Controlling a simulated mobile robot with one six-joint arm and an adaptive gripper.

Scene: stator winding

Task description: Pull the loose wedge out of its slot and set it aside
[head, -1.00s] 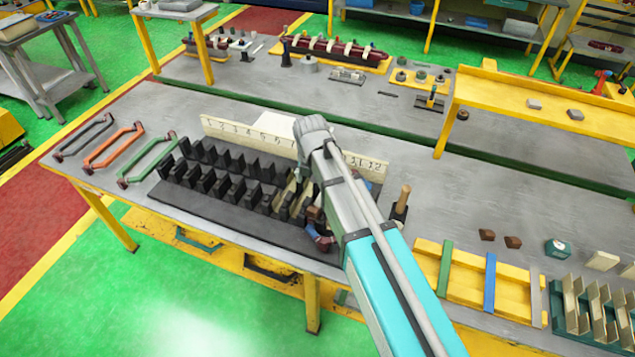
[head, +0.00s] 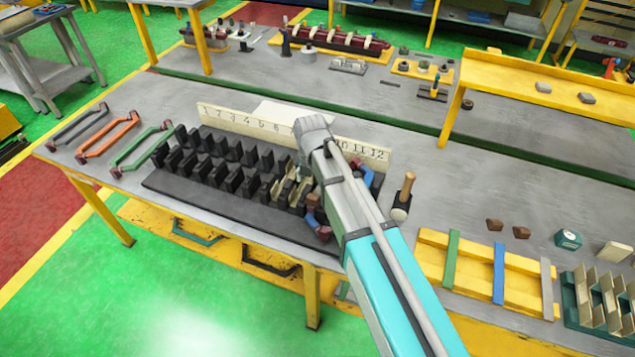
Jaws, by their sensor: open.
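The black slotted block (head: 195,208) sits on the bench, with several rows of dark upright teeth. Pale cream strips (head: 291,187) stand in slots near its middle, just left of my arm. I cannot tell which of them is the loose wedge. Blue and dark red pieces (head: 319,226) show at the front right of the block, partly behind my arm, and more blue shows on the arm's far side. My arm crosses over the right part of the block and hides several slots. My gripper is not visible; the arm covers the area beneath it.
A numbered cream board (head: 230,120) stands behind the block. Grey, orange (head: 107,138) and green coil frames lie at left. A yellow rack (head: 433,264) and a slotted tray (head: 572,302) sit further right. Bare bench lies behind the mallet.

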